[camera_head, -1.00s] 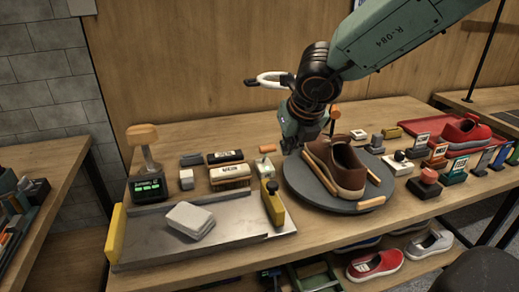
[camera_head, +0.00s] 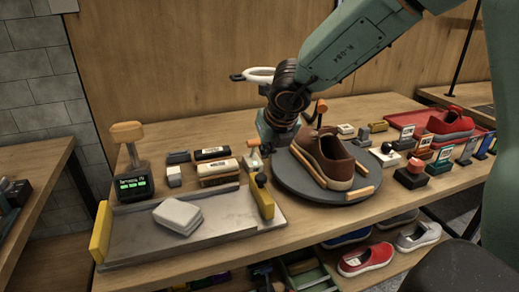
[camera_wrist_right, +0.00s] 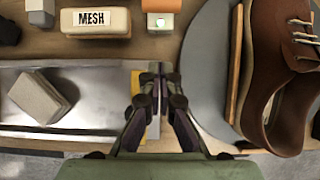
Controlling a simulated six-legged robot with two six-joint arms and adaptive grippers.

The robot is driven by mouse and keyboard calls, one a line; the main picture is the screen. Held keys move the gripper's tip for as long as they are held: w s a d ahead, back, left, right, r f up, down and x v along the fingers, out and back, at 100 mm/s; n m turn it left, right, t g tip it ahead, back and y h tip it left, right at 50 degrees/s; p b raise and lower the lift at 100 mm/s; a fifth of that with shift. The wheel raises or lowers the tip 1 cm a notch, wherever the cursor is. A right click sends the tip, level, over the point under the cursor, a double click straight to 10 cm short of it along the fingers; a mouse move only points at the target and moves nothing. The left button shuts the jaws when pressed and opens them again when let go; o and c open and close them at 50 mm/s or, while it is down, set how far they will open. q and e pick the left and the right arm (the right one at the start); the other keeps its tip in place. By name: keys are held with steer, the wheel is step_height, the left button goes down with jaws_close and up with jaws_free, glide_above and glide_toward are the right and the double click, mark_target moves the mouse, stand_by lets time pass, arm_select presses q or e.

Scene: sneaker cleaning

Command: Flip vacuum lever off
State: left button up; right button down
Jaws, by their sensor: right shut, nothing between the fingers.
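In the head view, the switch (camera_head: 253,160) is partly hidden by my right gripper (camera_head: 263,152). My right gripper (camera_wrist_right: 157,70) is shut and empty, pointing down over the right end of the metal tray (camera_wrist_right: 95,75). In the wrist view its fingertips are a little below the switch, apart from it in the picture; contact cannot be judged. My left gripper is out of view.
A brown sneaker (camera_head: 325,158) stands on a round grey turntable (camera_head: 300,183) to the right. A yellow end piece (camera_head: 263,203) edges the tray. A MESH brush (camera_wrist_right: 93,20) and a folded grey cloth (camera_head: 178,214) lie left.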

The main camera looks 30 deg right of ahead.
mark_target(259, 144)
steer(key=b+x, duration=0.1)
steer(key=x, duration=0.3)
steer(key=shift+w+d, duration=0.1)
steer(key=w+r+p, duration=0.2)
steer(key=w, duration=0.1)
steer(key=shift+d+r+p, duration=0.1)
steer(key=shift+d+p, duration=0.2)
steer(key=shift+w, duration=0.25)
steer(key=shift+s, duration=0.15)
